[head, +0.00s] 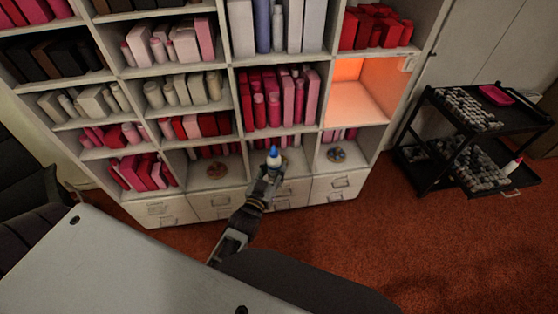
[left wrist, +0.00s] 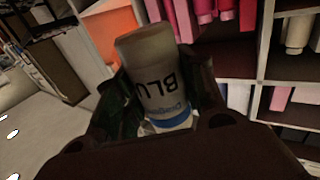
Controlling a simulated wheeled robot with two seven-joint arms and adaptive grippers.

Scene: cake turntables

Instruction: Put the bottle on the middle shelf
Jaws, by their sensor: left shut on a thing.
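My left gripper (head: 270,172) is shut on a small bottle (head: 273,158) with a blue tip and a pale body. It holds the bottle in front of the lower part of the white shelf unit (head: 228,90). One compartment of the shelf unit glows orange and looks empty (head: 355,100), up and to the right of the gripper. It also shows in the left wrist view (left wrist: 108,32). My right gripper is not in view.
Other compartments hold pink, red, white and dark boxes and bottles. A black cart (head: 470,140) with many small bottles stands to the right, with red carpet (head: 440,245) in front. A pale table top (head: 120,265) is at the lower left.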

